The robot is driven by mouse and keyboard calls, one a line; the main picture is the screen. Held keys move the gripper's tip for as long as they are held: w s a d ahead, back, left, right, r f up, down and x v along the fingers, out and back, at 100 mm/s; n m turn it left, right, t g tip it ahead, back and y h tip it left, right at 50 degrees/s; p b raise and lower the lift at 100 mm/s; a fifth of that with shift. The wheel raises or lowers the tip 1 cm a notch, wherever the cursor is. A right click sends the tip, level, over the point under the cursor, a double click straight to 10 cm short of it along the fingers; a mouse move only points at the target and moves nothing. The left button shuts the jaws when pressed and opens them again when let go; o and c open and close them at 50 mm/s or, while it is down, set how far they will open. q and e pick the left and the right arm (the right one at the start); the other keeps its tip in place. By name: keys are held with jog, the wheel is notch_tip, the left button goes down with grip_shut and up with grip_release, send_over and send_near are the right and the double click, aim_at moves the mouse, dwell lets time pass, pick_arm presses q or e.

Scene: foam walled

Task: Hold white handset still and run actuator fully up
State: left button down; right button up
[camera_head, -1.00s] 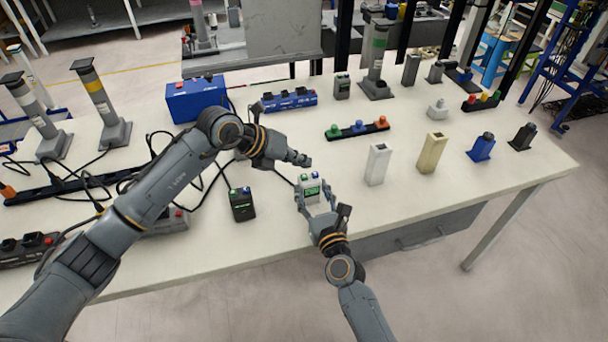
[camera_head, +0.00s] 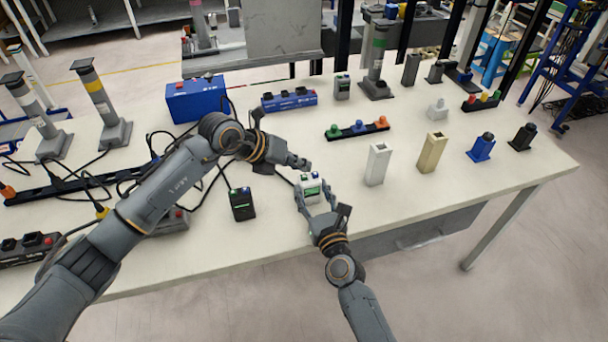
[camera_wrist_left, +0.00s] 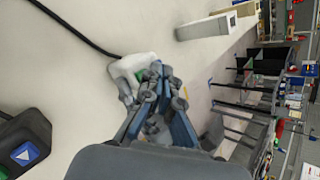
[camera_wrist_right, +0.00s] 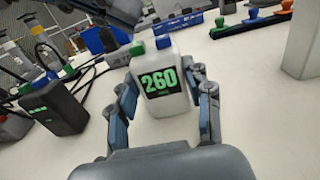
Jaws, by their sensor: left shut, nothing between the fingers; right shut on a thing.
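The white handset (camera_head: 312,188) stands upright near the table's front edge. In the right wrist view the handset (camera_wrist_right: 163,105) shows a green "260" display, with a green button (camera_wrist_right: 137,48) and a blue button (camera_wrist_right: 163,42) on top. My right gripper (camera_head: 316,202) is shut on its sides. My left gripper (camera_head: 306,165) is shut and empty, just behind and above the handset's top. In the left wrist view its fingertips (camera_wrist_left: 155,70) overlap the handset (camera_wrist_left: 128,68); I cannot tell whether they touch a button. Column actuators stand at the back, one green-banded (camera_head: 377,55) and one yellow-banded (camera_head: 95,92).
A black handset (camera_head: 242,204) stands left of the white one, with cables behind it. White (camera_head: 377,165) and beige (camera_head: 431,153) blocks stand to the right. A strip with coloured knobs (camera_head: 358,130) lies behind. The table's front edge is close.

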dwell(0.7)
pick_arm(q)
jog(key=shift+f, duration=0.4)
jog(key=shift+f, duration=0.55)
dwell(1.5)
jog(key=shift+r, duration=0.15)
dwell(2.0)
jog(key=shift+r, duration=0.8)
jog(key=shift+r, duration=0.1)
notch_tip(320, 180, up, 5)
jog(key=shift+f, duration=0.1)
dwell(0.6)
